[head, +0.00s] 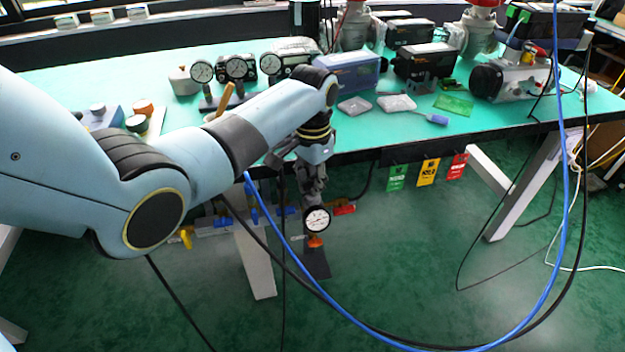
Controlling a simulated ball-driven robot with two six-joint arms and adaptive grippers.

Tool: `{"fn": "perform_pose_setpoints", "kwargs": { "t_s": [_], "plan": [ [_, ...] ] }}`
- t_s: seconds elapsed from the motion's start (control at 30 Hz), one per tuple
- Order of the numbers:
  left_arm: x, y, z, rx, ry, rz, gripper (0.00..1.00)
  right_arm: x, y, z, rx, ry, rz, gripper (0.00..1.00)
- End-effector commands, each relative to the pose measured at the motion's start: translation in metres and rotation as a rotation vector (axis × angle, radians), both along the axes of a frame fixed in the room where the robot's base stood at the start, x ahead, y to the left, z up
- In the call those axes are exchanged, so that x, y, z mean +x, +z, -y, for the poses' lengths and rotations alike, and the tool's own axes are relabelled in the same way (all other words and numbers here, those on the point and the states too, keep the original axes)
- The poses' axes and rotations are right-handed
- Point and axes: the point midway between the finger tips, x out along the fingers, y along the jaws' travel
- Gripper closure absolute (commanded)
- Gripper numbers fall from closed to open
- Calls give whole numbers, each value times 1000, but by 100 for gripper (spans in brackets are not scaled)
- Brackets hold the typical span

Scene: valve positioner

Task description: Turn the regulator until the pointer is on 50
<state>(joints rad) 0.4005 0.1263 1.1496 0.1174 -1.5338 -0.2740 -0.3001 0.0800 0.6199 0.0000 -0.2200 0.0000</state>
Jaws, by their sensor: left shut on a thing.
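The regulator's round white gauge (317,219) faces me below the table's front edge. Its dark pointer is too small to read against the numbers. My left gripper (312,192) points down just above the gauge. It is shut on the upper part of the regulator, which its fingers mostly hide. An orange part (315,241) shows just under the gauge, and a red handle (344,209) sits to its right. My right gripper is not in view.
The green table (440,125) carries several loose gauges (237,68), boxes and valves. Blue and yellow valve handles (186,238) lie left of the regulator. A blue hose (400,340) and black cables hang in front. Coloured tags (428,172) hang from the table edge.

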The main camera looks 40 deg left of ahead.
Motion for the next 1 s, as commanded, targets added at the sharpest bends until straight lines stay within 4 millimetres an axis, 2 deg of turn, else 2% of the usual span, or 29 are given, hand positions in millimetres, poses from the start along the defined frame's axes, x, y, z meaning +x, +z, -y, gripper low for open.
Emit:
{"fn": "perform_pose_setpoints", "kwargs": {
  "t_s": [0.03, 0.2, 0.33, 0.6, 0.63, 0.8, 1.0],
  "plan": [
    [0, 6, 0, 0, -37, -1, 100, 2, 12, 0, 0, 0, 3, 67],
    [0, 6, 0, -1, -206, -1, 100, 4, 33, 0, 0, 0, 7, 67],
    [0, 3, 0, 1, -271, 0, 100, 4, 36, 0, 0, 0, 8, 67],
    [1, 1, -1, 2, -277, 1, 100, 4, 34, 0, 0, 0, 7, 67],
    [1, 1, -1, 2, -277, 1, 88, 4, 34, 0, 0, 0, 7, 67],
    [1, 1, -1, 1, -276, 1, 67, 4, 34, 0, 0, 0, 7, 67],
    [0, 1, 0, 1, -275, 0, 67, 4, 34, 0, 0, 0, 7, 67]
  ]
}}
